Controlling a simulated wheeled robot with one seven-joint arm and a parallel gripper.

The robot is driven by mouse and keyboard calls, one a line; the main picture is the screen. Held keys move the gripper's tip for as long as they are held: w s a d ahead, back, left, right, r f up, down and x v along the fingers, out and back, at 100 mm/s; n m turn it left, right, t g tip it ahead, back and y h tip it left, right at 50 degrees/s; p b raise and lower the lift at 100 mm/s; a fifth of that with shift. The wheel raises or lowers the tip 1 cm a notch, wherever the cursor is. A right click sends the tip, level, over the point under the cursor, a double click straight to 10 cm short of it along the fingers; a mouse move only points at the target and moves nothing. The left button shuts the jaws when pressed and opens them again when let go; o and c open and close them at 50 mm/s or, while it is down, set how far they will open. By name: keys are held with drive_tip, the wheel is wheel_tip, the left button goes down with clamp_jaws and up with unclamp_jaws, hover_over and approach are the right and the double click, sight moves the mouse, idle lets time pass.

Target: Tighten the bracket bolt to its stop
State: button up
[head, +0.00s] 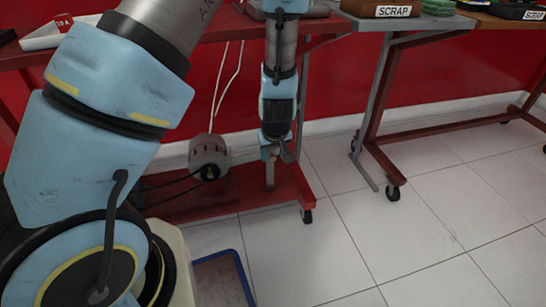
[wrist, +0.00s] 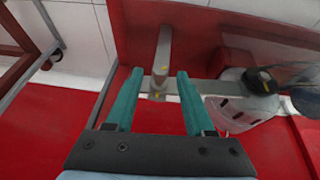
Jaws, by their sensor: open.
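My gripper (wrist: 159,73) is open, with its two green fingers apart. In the wrist view, a small bolt-like piece with a yellowish mark (wrist: 157,84) shows between the fingers, at the end of a grey metal bracket (wrist: 164,48). I cannot tell whether the fingers touch it. In the head view my gripper (head: 277,154) hangs beside the bracket post (head: 269,174), right of the alternator (head: 209,157). The bolt is hidden there.
The red trainer frame (head: 250,199) stands on castors against a red wall (head: 330,92). Dark belts or hoses run left from the alternator. A blue-edged tray (head: 222,278) lies on the tiled floor. A scrap box (head: 381,10) sits on another table. The floor at right is clear.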

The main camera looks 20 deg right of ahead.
clamp_jaws()
idle(0.5)
